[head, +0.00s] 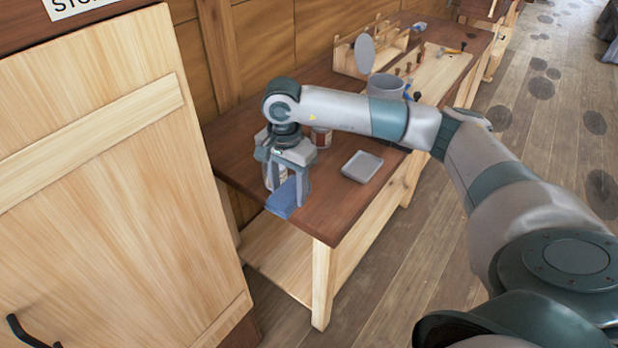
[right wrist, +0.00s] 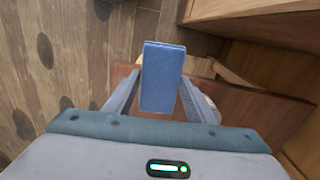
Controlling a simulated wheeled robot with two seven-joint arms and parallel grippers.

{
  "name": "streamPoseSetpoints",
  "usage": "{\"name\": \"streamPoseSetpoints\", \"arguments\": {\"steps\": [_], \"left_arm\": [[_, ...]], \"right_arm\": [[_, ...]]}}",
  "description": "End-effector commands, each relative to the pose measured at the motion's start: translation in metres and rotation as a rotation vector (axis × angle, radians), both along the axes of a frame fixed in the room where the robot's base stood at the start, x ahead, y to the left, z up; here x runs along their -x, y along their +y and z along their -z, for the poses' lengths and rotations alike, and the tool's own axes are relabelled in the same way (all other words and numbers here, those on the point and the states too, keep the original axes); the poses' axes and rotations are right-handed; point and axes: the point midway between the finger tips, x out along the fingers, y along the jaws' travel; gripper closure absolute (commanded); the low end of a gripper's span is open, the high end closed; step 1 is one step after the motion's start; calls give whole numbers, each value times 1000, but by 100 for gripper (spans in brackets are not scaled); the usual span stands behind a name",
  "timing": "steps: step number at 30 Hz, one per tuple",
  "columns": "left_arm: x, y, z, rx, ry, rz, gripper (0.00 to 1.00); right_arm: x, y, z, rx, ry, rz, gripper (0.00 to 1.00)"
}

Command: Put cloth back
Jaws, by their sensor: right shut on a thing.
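A folded blue cloth (head: 284,198) is at the near left corner of the dark brown bench top (head: 335,208) in the head view. My right gripper (head: 289,196) points down over that corner and is shut on the cloth. In the right wrist view the cloth (right wrist: 161,78) lies between the two fingers of my right gripper (right wrist: 160,100) and sticks out past their tips. Whether the cloth touches the bench top is hard to tell. My left gripper is not in view.
A grey square tray (head: 362,167) lies on the bench to the right of the gripper. A tin (head: 321,137) stands behind the gripper, and a grey pot (head: 386,87) stands farther back. A pale wooden cabinet door (head: 100,170) fills the left. The near lower shelf (head: 280,262) looks bare.

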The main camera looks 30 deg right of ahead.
Motion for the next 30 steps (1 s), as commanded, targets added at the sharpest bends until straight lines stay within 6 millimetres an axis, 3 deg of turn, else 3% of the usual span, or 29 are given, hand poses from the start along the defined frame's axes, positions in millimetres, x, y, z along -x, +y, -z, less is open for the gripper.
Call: {"name": "streamPoseSetpoints", "arguments": {"steps": [3, 6, 12, 17, 25, 30], "left_arm": [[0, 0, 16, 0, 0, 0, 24], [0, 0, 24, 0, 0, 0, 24], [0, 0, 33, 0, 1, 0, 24], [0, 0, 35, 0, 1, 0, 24], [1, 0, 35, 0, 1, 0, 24], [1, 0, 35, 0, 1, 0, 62]], "right_arm": [[28, 39, -4, 0, -4, -362, 71], [54, 62, -8, 2, -3, -640, 71], [94, 85, -12, 1, -1, -1037, 71], [108, 90, -14, 0, 1, -1166, 71], [109, 90, -14, -1, 1, -1182, 71], [109, 90, -14, -1, 1, -1180, 71]]}}
